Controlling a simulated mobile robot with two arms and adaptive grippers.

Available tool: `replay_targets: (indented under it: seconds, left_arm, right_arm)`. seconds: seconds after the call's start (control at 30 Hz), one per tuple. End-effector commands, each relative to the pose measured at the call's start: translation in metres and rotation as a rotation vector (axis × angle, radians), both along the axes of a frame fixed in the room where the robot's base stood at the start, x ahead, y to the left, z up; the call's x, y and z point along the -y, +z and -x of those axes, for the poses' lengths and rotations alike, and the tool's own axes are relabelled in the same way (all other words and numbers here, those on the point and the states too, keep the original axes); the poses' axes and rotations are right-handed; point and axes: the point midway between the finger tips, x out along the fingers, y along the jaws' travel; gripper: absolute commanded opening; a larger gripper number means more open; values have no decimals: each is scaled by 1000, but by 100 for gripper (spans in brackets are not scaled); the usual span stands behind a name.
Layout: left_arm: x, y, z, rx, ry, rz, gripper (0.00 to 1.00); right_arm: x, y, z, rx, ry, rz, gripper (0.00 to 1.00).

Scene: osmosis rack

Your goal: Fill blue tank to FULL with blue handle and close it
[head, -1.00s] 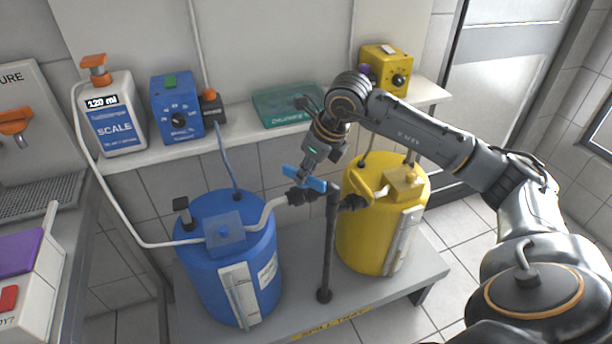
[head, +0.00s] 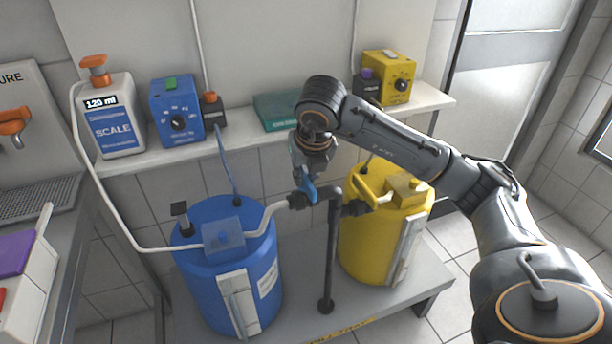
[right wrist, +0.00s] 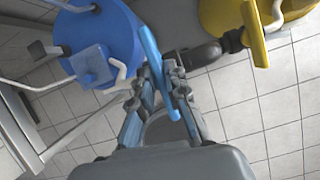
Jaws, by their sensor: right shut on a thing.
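The blue tank (head: 225,283) stands upright on the low grey bench, with a pale level gauge (head: 239,303) on its front; the liquid level is too small to read. The blue handle (head: 308,187) sits on the valve of the dark standpipe (head: 330,255), between the two tanks. My right gripper (head: 305,178) reaches down onto it. In the right wrist view the handle (right wrist: 152,62) runs between the fingers of my right gripper (right wrist: 163,88), which are shut on it. A white hose joins the valve to the tank top. My left gripper is not in view.
A yellow tank (head: 375,245) stands right of the standpipe. The shelf behind holds a scale bottle (head: 113,120) reading 120 ml, a blue control box (head: 177,110), a teal tray (head: 276,111) and a yellow box (head: 387,78). A counter is at left.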

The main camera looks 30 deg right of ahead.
Motion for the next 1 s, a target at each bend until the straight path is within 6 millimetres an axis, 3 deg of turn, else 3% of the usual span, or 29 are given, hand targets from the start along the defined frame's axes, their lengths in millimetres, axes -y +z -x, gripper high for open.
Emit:
replay_targets:
  seconds: [0.6,0.63,0.7,1.0]
  left_arm:
    - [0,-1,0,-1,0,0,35]
    - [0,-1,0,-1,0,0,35]
    - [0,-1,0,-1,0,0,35]
    - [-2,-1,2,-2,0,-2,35]
  right_arm:
    - [1,0,0,-1,-27,0,0]
    - [1,0,0,-1,-27,0,21]
    - [1,0,0,-1,-27,0,35]
    - [0,0,0,0,-25,0,35]
